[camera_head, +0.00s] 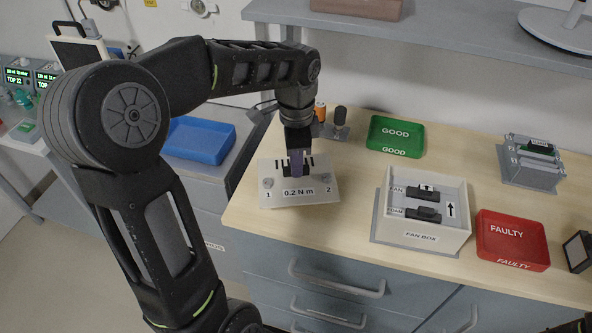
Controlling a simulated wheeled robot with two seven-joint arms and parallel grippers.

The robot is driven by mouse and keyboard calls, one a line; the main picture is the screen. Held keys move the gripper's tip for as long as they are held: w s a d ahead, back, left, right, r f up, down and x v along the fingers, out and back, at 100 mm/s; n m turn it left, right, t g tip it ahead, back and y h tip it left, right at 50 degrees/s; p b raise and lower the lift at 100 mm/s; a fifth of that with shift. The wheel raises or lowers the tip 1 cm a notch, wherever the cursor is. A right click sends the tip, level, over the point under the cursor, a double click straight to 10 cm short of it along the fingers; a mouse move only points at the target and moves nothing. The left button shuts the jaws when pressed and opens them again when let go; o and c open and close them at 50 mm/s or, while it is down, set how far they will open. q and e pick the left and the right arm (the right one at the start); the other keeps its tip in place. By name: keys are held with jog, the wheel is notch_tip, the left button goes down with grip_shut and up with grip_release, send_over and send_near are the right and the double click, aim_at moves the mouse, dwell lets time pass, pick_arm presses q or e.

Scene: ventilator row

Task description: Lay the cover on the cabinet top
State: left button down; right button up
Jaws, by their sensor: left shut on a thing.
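The cover appears to be the pale plate (317,198) marked "0.2 N m", with "1" and "2" beside round screw heads and dark slots near its middle. It is over the left part of the wooden bench top. My left gripper (296,168) points down and is shut on the middle of the plate. The fingertips are partly hidden by the gripper body. I cannot tell whether the plate touches anything below, and what lies under it is hidden. No surface is labelled as the cabinet top. My right gripper is not seen; only a dark piece shows at the bottom right corner.
A white fan box (413,235) with dark parts inside stands right of the plate. A green GOOD tray (396,151) is behind it, a red FAULTY tray (512,265) right of it. A grey unit (533,177) stands far right. A blue tray (198,140) lies left.

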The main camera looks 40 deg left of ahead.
pick_arm(q)
jog(key=shift+f, duration=1.5)
jog(key=shift+f, duration=0.2)
jog(key=c, duration=1.4)
grip_release()
jog(key=shift+r, duration=0.1)
notch_tip(320, 180, up, 12)
jog(key=shift+r, duration=0.1)
